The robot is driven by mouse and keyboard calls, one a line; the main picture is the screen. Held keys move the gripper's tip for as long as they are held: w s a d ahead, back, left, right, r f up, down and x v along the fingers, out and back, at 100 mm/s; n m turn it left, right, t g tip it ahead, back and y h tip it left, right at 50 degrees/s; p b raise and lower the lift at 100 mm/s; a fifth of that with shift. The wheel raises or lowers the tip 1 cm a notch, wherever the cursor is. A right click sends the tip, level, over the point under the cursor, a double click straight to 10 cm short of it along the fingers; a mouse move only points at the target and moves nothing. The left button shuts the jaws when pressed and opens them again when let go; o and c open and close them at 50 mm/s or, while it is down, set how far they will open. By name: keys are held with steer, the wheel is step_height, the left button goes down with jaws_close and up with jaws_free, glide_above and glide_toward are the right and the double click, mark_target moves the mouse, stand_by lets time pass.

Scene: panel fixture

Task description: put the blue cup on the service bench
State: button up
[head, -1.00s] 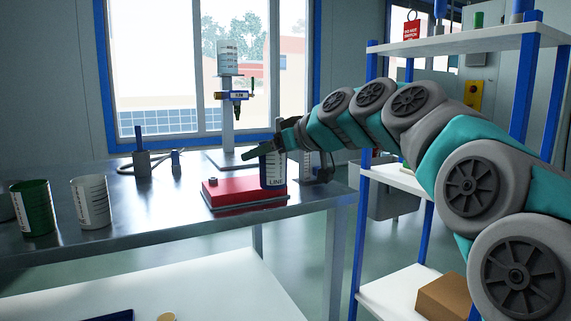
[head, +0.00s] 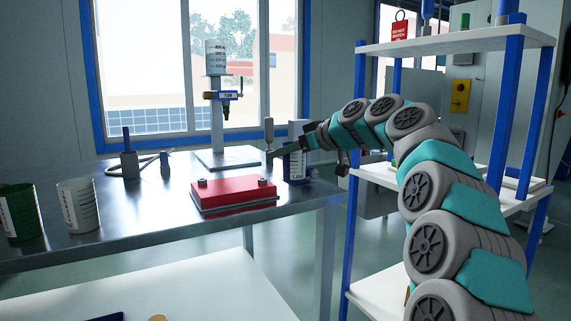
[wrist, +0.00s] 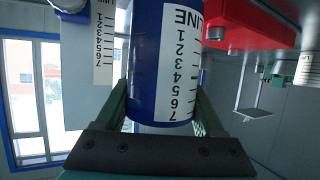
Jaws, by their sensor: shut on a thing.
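The blue cup (wrist: 147,60), with a white label marked LINE and numbers, is between the two fingers of my gripper (wrist: 160,118) in the wrist view. My gripper is shut on it. In the head view the blue cup (head: 287,171) stands upright at the right end of the metal service bench (head: 130,215), to the right of the red box. My gripper (head: 285,150) reaches it from the right and partly covers it. I cannot tell whether the cup's base touches the bench top.
The red box (head: 235,195) lies close left of the cup. A dispenser stand (head: 217,130) is behind it. A green cup (head: 22,213) and a grey cup (head: 78,205) stand at the left. A shelf with blue posts (head: 355,200) is at the right. The middle left bench is clear.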

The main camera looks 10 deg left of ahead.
mark_target(285, 163)
steer(key=shift+f, duration=1.55)
steer(key=shift+f, duration=0.1)
steer(key=o, duration=1.4)
steer(key=shift+r, duration=0.2)
steer(key=v, duration=1.2)
steer(key=shift+f+b, duration=0.1)
steer(key=shift+b, duration=0.25)
steer(key=shift+s, duration=0.1)
